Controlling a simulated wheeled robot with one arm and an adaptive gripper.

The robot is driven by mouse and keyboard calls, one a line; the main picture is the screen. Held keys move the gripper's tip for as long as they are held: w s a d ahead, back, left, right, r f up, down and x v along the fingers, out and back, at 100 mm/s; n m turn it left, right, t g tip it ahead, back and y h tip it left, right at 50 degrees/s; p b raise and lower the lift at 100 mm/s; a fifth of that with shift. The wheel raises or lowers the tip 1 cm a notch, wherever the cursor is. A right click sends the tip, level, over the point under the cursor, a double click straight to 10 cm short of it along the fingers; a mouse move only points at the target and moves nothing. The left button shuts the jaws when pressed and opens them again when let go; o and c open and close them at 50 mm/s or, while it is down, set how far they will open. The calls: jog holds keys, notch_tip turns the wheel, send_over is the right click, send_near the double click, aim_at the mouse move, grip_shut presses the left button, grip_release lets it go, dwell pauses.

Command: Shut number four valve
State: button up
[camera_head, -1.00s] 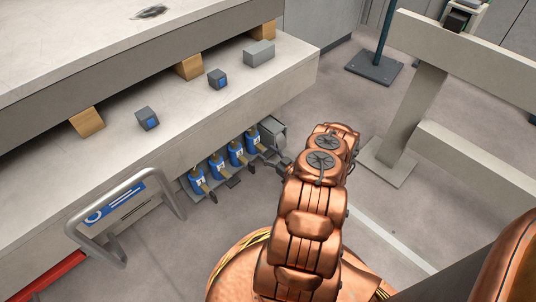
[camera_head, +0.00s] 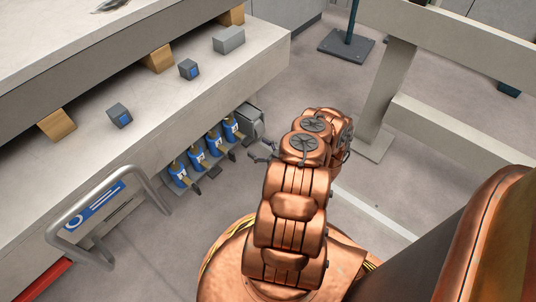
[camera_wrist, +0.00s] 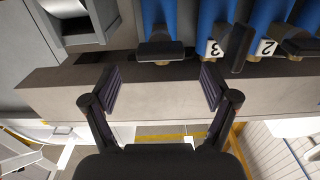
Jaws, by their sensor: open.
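Several blue valves stand in a row low on the machine's side. In the wrist view the labels 3 and 2 show, and the valve beyond 3 (camera_wrist: 158,14), next to a grey box, fits number four; its own number is not readable. Its dark handle (camera_wrist: 160,51) lies crosswise in the picture. In the head view this is the farthest valve (camera_head: 231,130). My gripper (camera_wrist: 161,88) is open and empty, its fingers spread to either side of that handle in the picture and apparently short of it. In the head view my gripper (camera_head: 262,152) is beside the row's far end.
A grey box (camera_head: 250,120) adjoins the row's far end. A grey tubular rail with a blue sign (camera_head: 95,205) stands at the near end. The machine's ledge (camera_head: 165,105) overhangs the valves. A pale beam frame (camera_head: 390,95) stands to the right, with open floor between.

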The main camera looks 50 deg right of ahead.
jog(key=s, duration=0.6)
jog(key=shift+s+a, duration=0.1)
dwell(0.5)
